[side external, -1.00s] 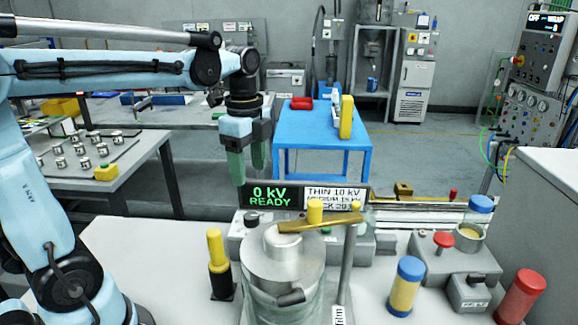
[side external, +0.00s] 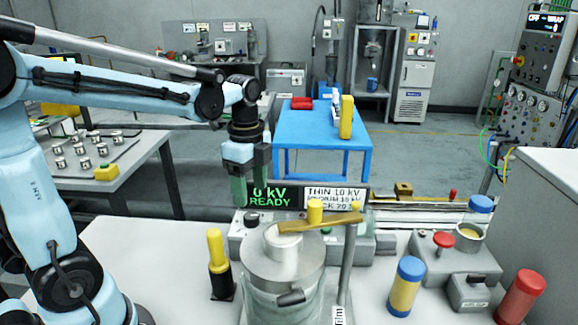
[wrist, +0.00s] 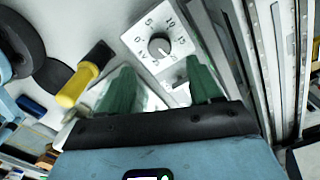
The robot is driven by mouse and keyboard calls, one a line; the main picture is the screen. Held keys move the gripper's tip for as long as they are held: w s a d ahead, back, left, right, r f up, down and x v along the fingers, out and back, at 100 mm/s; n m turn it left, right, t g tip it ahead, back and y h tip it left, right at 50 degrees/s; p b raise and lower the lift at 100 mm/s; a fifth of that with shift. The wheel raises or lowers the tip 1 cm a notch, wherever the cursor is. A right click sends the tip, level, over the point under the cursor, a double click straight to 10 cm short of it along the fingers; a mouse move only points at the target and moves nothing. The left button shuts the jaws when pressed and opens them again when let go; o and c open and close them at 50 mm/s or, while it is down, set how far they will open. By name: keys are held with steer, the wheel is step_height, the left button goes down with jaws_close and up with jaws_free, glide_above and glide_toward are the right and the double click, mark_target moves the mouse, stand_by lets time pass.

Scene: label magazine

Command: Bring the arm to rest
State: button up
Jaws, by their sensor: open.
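My gripper (side external: 252,188) hangs pointing down at the end of my arm in the side external view, in front of the left part of the display reading "0 kV READY" (side external: 270,196). Its two green fingers are apart with nothing between them. In the wrist view my gripper (wrist: 163,90) also shows open and empty. Beyond the fingertips is a white dial box with a black knob (wrist: 158,47). A yellow-and-black handle (wrist: 82,82) lies to the left of the fingers in that view.
A metal-lidded cylinder (side external: 280,268) with a brass bar (side external: 318,223) stands at the front. The yellow-and-black handle (side external: 219,262) stands upright left of it. A blue-and-yellow cylinder (side external: 405,287) and a red one (side external: 521,296) stand at right. A blue table (side external: 300,128) is behind.

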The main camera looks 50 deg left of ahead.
mark_target(252, 215)
steer(key=shift+f, duration=3.35)
step_height(252, 215, up, 12)
step_height(252, 215, down, 12)
steer(key=n, duration=0.7)
steer(key=shift+n, duration=0.4)
steer(key=n, duration=0.4)
steer(key=shift+w+a+n, duration=0.1)
steer(key=shift+n, duration=0.2)
steer(key=shift+a+n, duration=0.1)
steer(key=shift+n, duration=1.8)
